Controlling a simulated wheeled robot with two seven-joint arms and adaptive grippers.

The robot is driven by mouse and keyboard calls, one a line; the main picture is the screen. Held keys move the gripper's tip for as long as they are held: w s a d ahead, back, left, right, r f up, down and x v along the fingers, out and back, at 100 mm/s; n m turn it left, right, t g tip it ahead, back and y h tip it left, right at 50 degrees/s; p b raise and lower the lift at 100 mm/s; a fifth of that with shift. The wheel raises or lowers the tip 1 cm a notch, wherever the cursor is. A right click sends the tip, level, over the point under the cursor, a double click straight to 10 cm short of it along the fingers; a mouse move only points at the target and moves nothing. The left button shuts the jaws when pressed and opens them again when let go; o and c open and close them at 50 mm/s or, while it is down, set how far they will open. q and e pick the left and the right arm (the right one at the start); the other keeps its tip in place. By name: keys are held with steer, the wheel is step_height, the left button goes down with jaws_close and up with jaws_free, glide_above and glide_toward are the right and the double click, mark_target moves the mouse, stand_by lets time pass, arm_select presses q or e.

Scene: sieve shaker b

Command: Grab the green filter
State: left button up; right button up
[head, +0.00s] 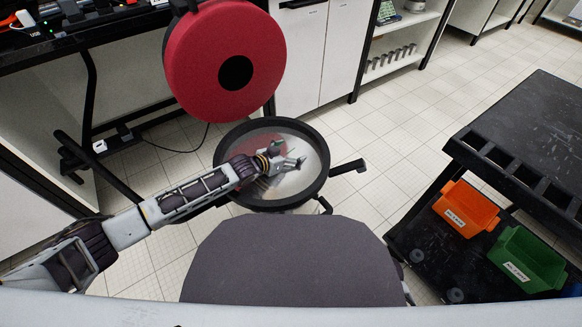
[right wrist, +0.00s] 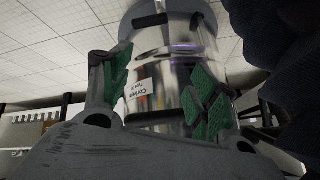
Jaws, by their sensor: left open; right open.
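I cannot make out a green filter in either view. A round vessel with a thick black rim (head: 222,155) and a shiny, pale interior stands on the floor side of the bench. My left gripper (head: 292,162) is open above its opening, with no object seen between the fingers. In the right wrist view, my right gripper (right wrist: 160,88) is open, its green-padded fingers on either side of a shiny cylinder (right wrist: 150,55) with a white label. Whether the fingers touch it I cannot tell. My right gripper does not show in the head view.
A large red disc (head: 200,65) with a black centre stands behind the vessel. A black handle (head: 348,167) juts right from the vessel. A black cart (head: 530,120) at right holds an orange bin (head: 466,208) and a green bin (head: 527,258). Tiled floor between is clear.

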arm_select(q)
steer(key=shift+w+d+f, duration=0.1)
steer(key=shift+w+d, duration=0.1)
arm_select(e)
steer(key=shift+f, duration=0.25)
arm_select(q)
steer(key=c, duration=1.8)
arm_select(e)
steer(key=shift+w, duration=0.1)
steer(key=shift+r, duration=0.1)
arm_select(q)
steer(key=shift+r+p, duration=0.4)
steer(key=shift+r, duration=0.55)
step_height(320, 180, up, 7)
steer(key=p, duration=0.3)
steer(key=shift+r, duration=0.65)
arm_select(e)
step_height(320, 180, up, 9)
steer(key=d+g+h, duration=0.1)
steer(key=shift+s+d+f+n+g, duration=0.2)
steer(key=shift+s+d+n+g, duration=0.1)
steer(key=shift+d+n, duration=0.1)
